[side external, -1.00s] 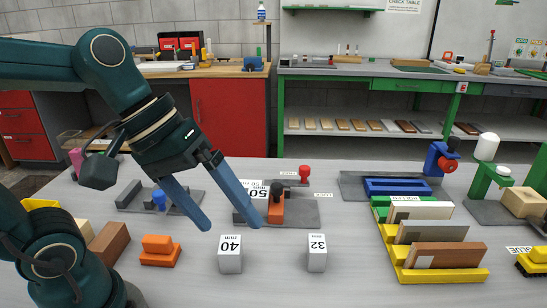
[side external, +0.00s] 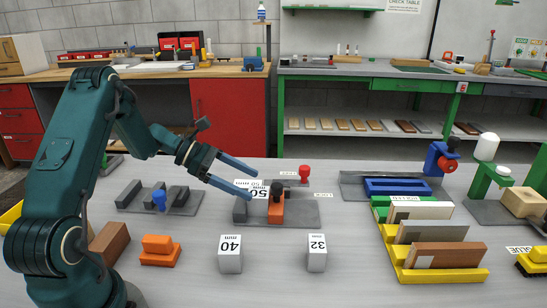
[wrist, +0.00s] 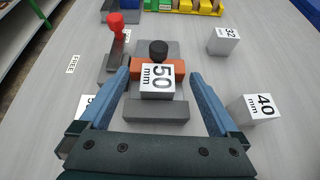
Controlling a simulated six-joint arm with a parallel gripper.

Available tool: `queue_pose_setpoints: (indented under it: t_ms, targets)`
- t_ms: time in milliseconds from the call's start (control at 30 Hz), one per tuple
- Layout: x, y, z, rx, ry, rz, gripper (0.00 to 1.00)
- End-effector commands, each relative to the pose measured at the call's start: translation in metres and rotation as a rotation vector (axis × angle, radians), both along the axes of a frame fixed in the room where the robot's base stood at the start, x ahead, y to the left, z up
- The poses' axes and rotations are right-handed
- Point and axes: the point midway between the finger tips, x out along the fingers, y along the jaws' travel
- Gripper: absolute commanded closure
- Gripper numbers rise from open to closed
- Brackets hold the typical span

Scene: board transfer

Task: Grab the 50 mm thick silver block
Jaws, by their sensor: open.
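The silver block marked 50 mm (wrist: 158,80) sits in the grey vise-like fixture (wrist: 155,112), by an orange jaw piece (wrist: 174,68) with a black knob. In the side external view the 50 mm block (side external: 259,193) is partly hidden by my finger and the fixture. My gripper (side external: 257,185) is open, with its blue fingers reaching toward the block from the left. In the wrist view the gripper (wrist: 160,73) has a finger on each side of the block, with gaps; I cannot tell the height between them.
A silver 40 mm block (side external: 230,255) and a 32 mm block (side external: 316,254) stand on the table in front of the fixture. A red-knobbed lever (side external: 304,174) rises behind it. Yellow racks with boards (side external: 440,256) stand to the right; an orange block (side external: 158,251) lies to the left.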

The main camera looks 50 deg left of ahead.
Motion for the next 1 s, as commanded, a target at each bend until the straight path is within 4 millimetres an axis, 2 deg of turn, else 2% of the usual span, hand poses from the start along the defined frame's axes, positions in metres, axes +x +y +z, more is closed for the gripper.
queue_pose_setpoints:
  t_ms: [33, 167, 500, 867, 1000]
  targets:
    - [-0.004, 0.004, -0.007, -0.017, 0.015, 0.017, 0.03]
    - [-0.004, 0.007, -0.013, -0.027, 0.023, 0.035, 0.03]
    - [0.021, -0.019, -0.031, -0.024, 0.023, 0.032, 0.03]
    - [0.025, -0.022, -0.034, -0.022, 0.021, 0.034, 0.03]
    - [0.025, -0.022, -0.034, -0.022, 0.022, 0.034, 0.56]
